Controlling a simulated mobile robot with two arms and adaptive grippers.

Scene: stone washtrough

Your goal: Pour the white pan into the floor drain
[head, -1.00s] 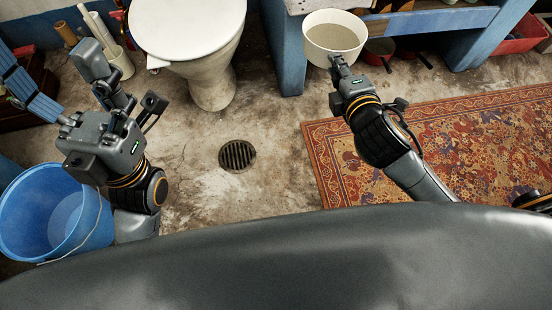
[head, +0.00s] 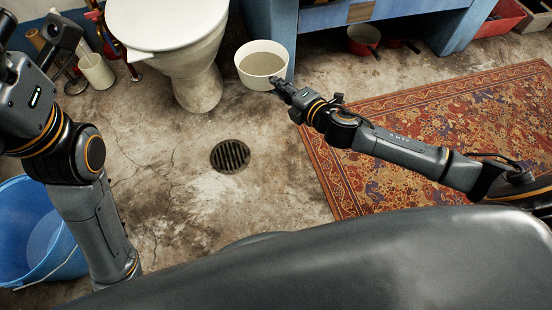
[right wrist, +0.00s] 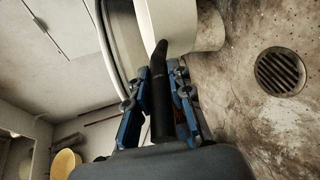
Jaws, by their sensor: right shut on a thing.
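The white pan (head: 262,82) is held in the air right of the toilet, beyond the floor drain and to its right in the head view. It looks about level, with a greyish-beige filling inside. My right gripper (head: 281,87) is shut on its dark handle, which shows between the blue fingers in the right wrist view (right wrist: 161,100). The floor drain (head: 230,157) is a round dark grate in the concrete, unobstructed in the head view. It also shows in the right wrist view (right wrist: 280,72). My left arm shows at the left, but its fingertips are out of frame.
The toilet (head: 190,60) stands behind the drain. A blue bucket (head: 70,268) is at the lower left, and a patterned rug (head: 430,130) lies at the right. A blue bench (head: 385,18) with red pans beneath is at the back. Floor around the drain is clear.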

